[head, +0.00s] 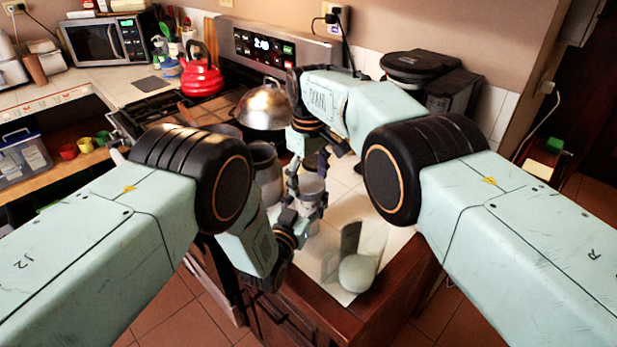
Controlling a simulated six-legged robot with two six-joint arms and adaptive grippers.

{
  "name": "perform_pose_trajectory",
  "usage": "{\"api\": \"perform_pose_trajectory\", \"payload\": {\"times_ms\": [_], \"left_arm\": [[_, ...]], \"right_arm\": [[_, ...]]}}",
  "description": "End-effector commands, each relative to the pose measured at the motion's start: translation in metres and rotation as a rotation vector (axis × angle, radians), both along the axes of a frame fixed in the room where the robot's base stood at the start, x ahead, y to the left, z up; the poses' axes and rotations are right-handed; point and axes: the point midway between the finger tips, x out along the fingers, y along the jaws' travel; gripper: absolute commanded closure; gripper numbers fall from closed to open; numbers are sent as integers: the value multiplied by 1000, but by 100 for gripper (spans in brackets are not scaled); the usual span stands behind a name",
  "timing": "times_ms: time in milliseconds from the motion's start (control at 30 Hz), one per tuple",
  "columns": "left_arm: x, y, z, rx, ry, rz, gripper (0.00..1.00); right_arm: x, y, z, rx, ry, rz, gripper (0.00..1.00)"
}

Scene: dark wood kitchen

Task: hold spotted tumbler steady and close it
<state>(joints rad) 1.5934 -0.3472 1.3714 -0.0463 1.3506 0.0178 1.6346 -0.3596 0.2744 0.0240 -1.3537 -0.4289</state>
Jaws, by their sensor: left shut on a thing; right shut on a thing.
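The tumbler (312,186) is a small pale, greyish cylinder standing upright on the counter in the middle of the head view. Its spots are too small to make out. My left gripper (300,215) is shut on its lower body from the front left. My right gripper (310,166) reaches down from above, with its dark fingers on both sides of the top, shut on what seems to be the lid. The fingers hide much of the tumbler, and I cannot tell how far the lid is seated.
A pale round object (357,273) lies near the counter's front edge. Grey metal pots (265,165) stand left of the tumbler. The stove holds a domed pan (263,108) and a red kettle (202,78). A black appliance (420,66) stands at the back right.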

Motion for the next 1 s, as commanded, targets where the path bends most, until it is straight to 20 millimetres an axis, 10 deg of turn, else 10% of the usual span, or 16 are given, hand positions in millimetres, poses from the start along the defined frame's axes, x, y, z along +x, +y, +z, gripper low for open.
{"api": "perform_pose_trajectory", "payload": {"times_ms": [333,733,1000], "left_arm": [[0,0,0,0,1,-1,100],[0,0,0,0,1,0,100],[0,0,0,1,1,0,100]], "right_arm": [[0,0,0,0,0,0,1],[0,0,3,-1,-1,0,1],[1,0,40,-1,-4,0,1]]}}
